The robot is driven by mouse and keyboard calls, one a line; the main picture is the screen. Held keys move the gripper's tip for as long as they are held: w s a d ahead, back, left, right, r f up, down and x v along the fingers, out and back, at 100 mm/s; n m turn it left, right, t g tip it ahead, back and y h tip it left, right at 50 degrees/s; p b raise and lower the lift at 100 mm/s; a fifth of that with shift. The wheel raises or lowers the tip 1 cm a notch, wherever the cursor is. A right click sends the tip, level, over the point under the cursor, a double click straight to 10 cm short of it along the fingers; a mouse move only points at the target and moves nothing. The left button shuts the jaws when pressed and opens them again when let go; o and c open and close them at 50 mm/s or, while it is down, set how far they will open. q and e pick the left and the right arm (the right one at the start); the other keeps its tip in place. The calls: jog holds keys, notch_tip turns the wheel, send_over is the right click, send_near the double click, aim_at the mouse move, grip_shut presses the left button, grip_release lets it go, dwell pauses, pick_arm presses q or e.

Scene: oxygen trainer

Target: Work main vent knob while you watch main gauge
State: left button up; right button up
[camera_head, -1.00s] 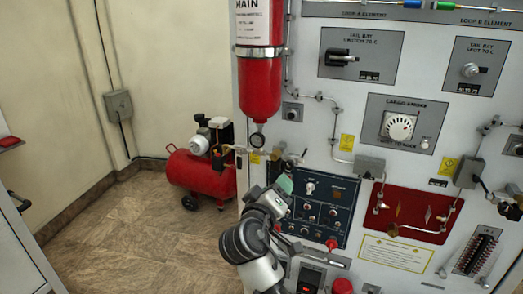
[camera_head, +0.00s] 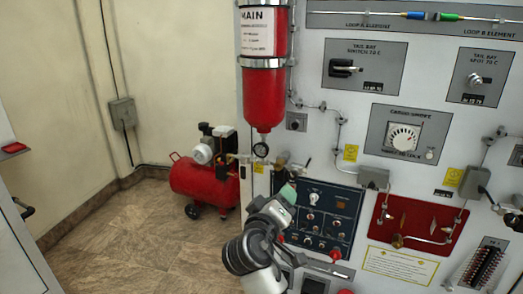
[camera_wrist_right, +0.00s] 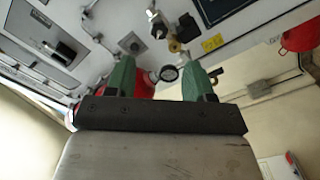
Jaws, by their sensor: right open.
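The red main cylinder (camera_head: 264,98) hangs on the panel under a white MAIN label. The round main gauge (camera_head: 261,150) is below its bottom end; its reading is too small to make out. Small brass and black fittings (camera_head: 282,158) sit right of the gauge; I cannot tell which is the vent knob. My right gripper (camera_head: 287,192) is below these fittings, in front of the panel. In the right wrist view its green fingers (camera_wrist_right: 160,76) are apart and empty, with the gauge (camera_wrist_right: 169,73) showing between them and a brass fitting (camera_wrist_right: 175,46) beyond. My left gripper is out of view.
A dark blue switch panel (camera_head: 330,215) is close behind and right of my right gripper. A red plate (camera_head: 415,215) with pipes is farther right. A red compressor (camera_head: 203,175) stands on the floor at left, where the floor is mostly clear.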

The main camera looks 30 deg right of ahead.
aim_at(293, 177)
dwell(0.5)
jog(key=w+a+r+n+t+y+p, duration=0.2)
jog(key=a+r+n, duration=0.25)
jog(key=n, duration=0.65)
jog(key=s+d+f+n+g+h, duration=0.2)
jog(key=d+f+n, duration=0.25)
jog(key=n, duration=0.85)
jog(key=p+x, duration=0.2)
jog(key=x, duration=0.2)
jog(key=p+x, duration=0.2)
jog(key=x, duration=0.3)
jog(key=shift+d+r+p, duration=0.15)
jog(key=shift+r+p, duration=0.1)
jog(key=shift+p, duration=0.1)
jog(key=shift+w+d+f, duration=0.15)
jog(key=shift+w+d, duration=0.35)
jog(key=shift+w, duration=0.05)
jog(key=shift+c, duration=0.4)
